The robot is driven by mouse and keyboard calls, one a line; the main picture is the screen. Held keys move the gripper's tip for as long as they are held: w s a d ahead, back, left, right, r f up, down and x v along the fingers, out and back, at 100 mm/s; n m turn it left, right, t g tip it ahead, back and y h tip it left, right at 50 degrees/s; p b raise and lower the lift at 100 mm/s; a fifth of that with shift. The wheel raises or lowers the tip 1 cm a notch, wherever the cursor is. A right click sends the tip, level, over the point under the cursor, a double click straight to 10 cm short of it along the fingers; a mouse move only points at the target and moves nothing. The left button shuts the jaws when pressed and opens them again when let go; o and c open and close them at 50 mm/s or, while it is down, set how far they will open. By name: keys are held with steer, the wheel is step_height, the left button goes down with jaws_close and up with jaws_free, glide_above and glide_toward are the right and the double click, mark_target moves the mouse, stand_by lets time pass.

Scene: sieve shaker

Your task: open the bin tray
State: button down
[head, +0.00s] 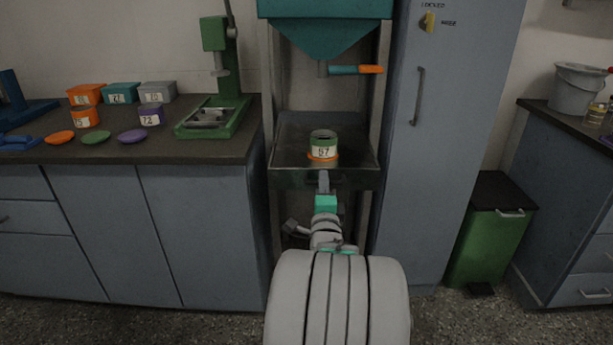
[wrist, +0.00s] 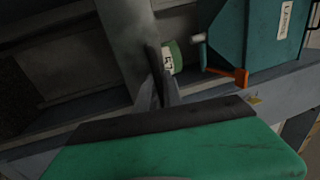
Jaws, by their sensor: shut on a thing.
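The bin tray (head: 282,180) is a dark, glossy metal tray on a frame under a teal hopper (head: 328,32). A green-and-orange container labelled 57 (head: 323,145) stands upright in it; this container also shows in the wrist view (wrist: 174,58). My gripper (head: 323,176) is at the middle of the tray's front edge, just in front of the container. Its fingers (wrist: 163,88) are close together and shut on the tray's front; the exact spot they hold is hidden. A grey panel (wrist: 125,45) lies beside the fingers in the wrist view.
A lever with an orange grip (head: 370,69) hangs below the hopper. A tall blue-grey cabinet (head: 440,150) stands close on the right. A counter (head: 60,155) with several small bins and a green press (head: 215,115) is on the left. A green waste bin (head: 490,235) stands at right.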

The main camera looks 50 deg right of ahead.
steer(key=shift+s+a, duration=0.2)
steer(key=shift+s, duration=0.15)
steer(key=c, duration=1.8)
jaws_free()
steer(key=shift+s+d, duration=0.1)
steer(key=shift+d, duration=0.05)
steer(key=shift+o, duration=0.2)
steer(key=v, duration=0.7)
steer(key=shift+a, duration=0.45)
steer(key=shift+s, duration=0.1)
